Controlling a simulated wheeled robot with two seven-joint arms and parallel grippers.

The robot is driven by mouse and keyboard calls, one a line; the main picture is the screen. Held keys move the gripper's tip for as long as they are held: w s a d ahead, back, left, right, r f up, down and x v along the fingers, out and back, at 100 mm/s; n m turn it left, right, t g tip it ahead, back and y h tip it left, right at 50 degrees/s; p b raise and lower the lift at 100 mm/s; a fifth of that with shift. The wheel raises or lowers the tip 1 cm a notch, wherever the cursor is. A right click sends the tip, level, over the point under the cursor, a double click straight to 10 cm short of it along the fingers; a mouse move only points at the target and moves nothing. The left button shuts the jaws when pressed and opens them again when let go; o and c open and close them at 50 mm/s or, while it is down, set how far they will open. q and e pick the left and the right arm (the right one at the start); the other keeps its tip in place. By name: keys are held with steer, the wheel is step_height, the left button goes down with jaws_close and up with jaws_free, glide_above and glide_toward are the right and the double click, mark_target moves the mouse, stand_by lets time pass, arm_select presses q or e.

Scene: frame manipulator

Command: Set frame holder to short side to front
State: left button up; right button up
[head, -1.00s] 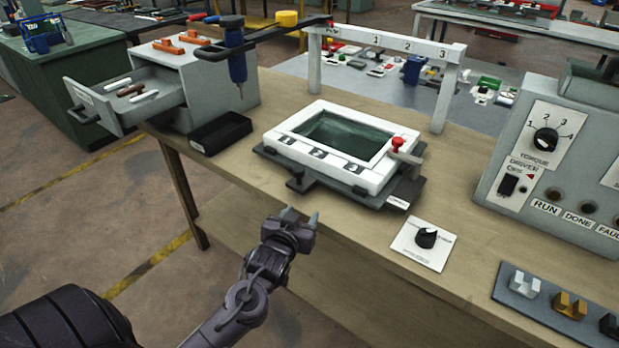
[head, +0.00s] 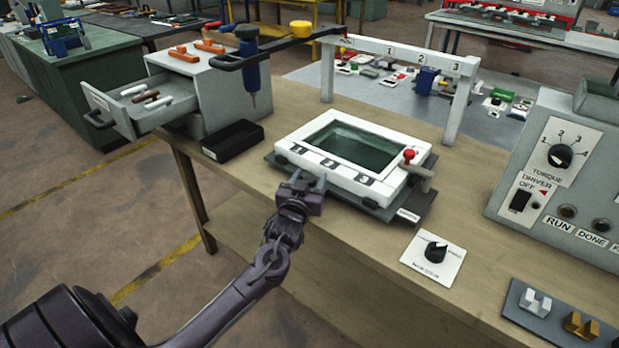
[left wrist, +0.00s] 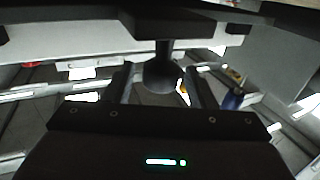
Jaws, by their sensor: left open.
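The frame holder is a dark plate (head: 417,207) on the wooden bench, carrying a white rectangular frame (head: 395,153) with a dark green pane. Its long side, marked 1, 2, 3, faces the front; a red-knobbed clamp (head: 408,155) sits at its right. My left gripper (head: 309,180) is open at the holder's front edge, where it hides the dark front handle in the head view. In the left wrist view, a dark knob on a stem (left wrist: 160,74) appears between the open fingers (left wrist: 160,88); contact cannot be told. My right gripper is out of view.
A black tray (head: 233,141) and a drawer cabinet (head: 205,85) stand left of the holder. A blue driver (head: 250,72) hangs above. A white numbered gantry (head: 405,52) stands behind. A dial plate (head: 433,258) and control box (head: 555,190) are at right.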

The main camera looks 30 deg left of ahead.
arm_select(q)
steer(key=shift+w, duration=0.1)
jaws_close()
steer(key=shift+w+d+n+g+y+b, duration=0.1)
steer(key=shift+d+n+g+y, duration=0.35)
steer(key=shift+d+y, duration=0.4)
steer(key=shift+d+n+g+y+b, duration=0.1)
steer(key=shift+d+n+g+y, duration=0.35)
steer(key=shift+d, duration=0.65)
steer(key=shift+w+d+n+g+y+b, duration=0.1)
steer(key=shift+d+n+g+y, duration=0.1)
steer(key=shift+d+n+y, duration=0.55)
steer(key=shift+d, duration=0.2)
jaws_free()
steer(key=b+v, duration=0.1)
steer(key=v, duration=0.7)
